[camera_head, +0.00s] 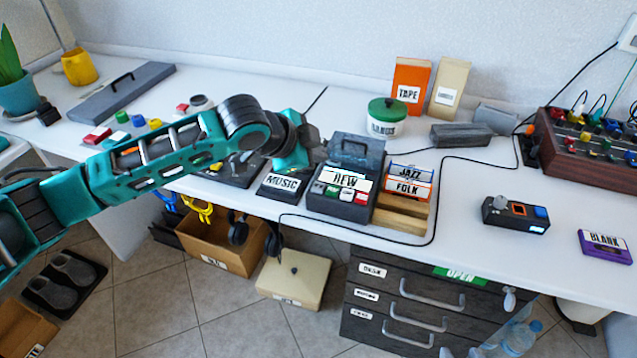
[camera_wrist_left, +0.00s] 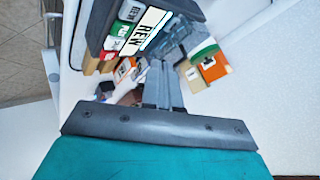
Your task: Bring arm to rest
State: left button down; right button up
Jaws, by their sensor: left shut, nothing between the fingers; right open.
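My left arm comes in from the left across the table in the head view. My left gripper (camera_head: 316,143) is above the table, just left of the dark cassette player marked REW (camera_head: 345,180) and partly overlapping its surroundings in the picture. In the left wrist view its dark fingers (camera_wrist_left: 163,88) are together with nothing between them. The REW player also shows in the left wrist view (camera_wrist_left: 152,28), close to the fingers; I cannot tell the exact gap. My right gripper is in neither view.
A MUSIC box (camera_head: 283,184), cassettes marked JAZZ and FOLK (camera_head: 408,180), a green-lidded jar (camera_head: 387,116) and an orange TAPE box (camera_head: 410,84) stand nearby. A black cable crosses the table. A red-brown mixer (camera_head: 585,145) is at right.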

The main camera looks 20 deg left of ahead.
jog(key=shift+w+a+r, duration=0.1)
jog(key=shift+w+r, duration=0.15)
jog(key=shift+r, duration=0.05)
pick_arm(q)
jog(key=s+d+f+n+t+h+p, duration=0.25)
jog(key=s+d+f+n, duration=0.3)
jog(key=s+f, duration=0.3)
jog(key=s+a+f+n+y+p, duration=0.1)
jog(key=s+a+f+n+y, duration=0.1)
jog(key=s, duration=0.5)
jog(key=s+a+f+n+y+p, duration=0.1)
jog(key=s+a+f+n+y, duration=0.1)
jog(key=s+a+f+n, duration=0.2)
jog(key=s+a+f, duration=0.1)
jog(key=s, duration=0.2)
jog(key=shift+s+f, duration=0.15)
jog(key=shift+s, duration=0.05)
pick_arm(e)
jog(key=r, duration=0.1)
jog(key=d+r, duration=0.1)
jog(key=shift+s+d+r, duration=0.2)
jog(key=shift+s+r, duration=0.1)
jog(key=shift+s, duration=0.1)
